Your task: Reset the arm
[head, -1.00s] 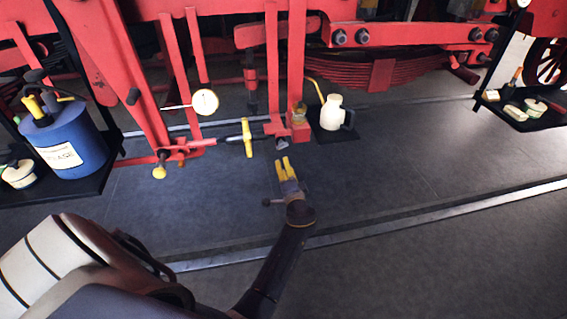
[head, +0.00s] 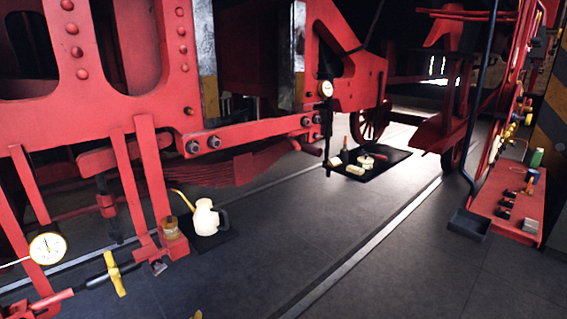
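Only a small yellow tip (head: 196,315) shows at the bottom edge of the head view, left of centre. It looks like a fingertip of my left gripper, but the rest of the gripper and arm is cut off below the picture. Whether it is open or shut, or holds anything, cannot be seen. My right gripper and arm are not in view.
A cream oil can (head: 204,219) stands on a dark mat beside the red frame. A dial gauge (head: 47,248) and a yellow-handled part (head: 115,275) are at lower left. A red bench (head: 508,200) and a dark bin (head: 469,224) are at right. The central floor is clear.

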